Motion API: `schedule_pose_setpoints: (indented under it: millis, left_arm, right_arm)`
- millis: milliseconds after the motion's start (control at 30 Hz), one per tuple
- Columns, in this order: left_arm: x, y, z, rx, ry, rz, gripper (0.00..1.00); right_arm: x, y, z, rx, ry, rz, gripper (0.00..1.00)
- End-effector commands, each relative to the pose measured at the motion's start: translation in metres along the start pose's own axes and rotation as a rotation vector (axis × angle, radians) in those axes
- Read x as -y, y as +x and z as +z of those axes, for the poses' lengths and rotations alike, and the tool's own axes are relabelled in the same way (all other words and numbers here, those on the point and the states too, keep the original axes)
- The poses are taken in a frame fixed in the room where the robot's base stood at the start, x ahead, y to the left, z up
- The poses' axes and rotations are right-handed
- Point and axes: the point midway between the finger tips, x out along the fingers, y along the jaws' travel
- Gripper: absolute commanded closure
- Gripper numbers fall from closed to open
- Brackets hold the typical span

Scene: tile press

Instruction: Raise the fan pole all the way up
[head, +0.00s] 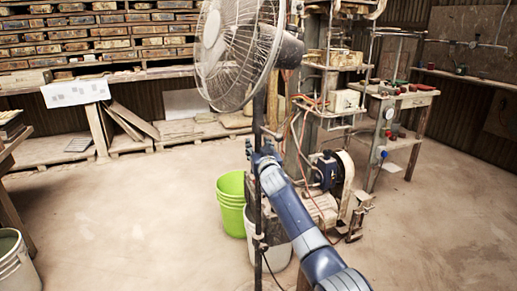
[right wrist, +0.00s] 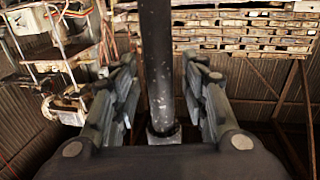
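The fan (head: 228,48) has a round wire cage and stands at the top centre of the head view. Its dark, thin, upright fan pole (head: 259,108) runs down from the fan. In the right wrist view the pole (right wrist: 157,60) passes between the fingers of my right gripper (right wrist: 158,95), with a thicker collar (right wrist: 163,134) near the palm. The fingers are open, one on each side, with gaps to the pole. In the head view the right gripper (head: 260,151) is at the pole's middle, below the fan. My left gripper is not in view.
A green bucket (head: 231,190) and a white bucket (head: 280,252) stand close to the pole. A machine with a motor (head: 325,170) is just right of it. Shelves of wooden tiles (head: 100,38) line the back wall.

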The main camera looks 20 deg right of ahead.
Motion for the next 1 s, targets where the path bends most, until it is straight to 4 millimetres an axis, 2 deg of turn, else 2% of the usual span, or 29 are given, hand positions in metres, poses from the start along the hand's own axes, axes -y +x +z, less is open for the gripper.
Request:
schedule_pose_setpoints:
  millis: [267, 433, 1000]
  left_arm:
    - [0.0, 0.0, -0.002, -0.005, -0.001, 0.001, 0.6]
    - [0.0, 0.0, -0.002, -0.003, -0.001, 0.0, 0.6]
    - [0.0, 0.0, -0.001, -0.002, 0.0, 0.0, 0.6]
  right_arm:
    - [-0.001, -0.002, 0.002, 0.003, 0.0, 0.001, 0.6]
    - [-0.002, -0.013, 0.003, 0.001, -0.001, 0.003, 0.6]
    - [-0.001, -0.089, 0.002, 0.003, 0.0, 0.0, 0.6]
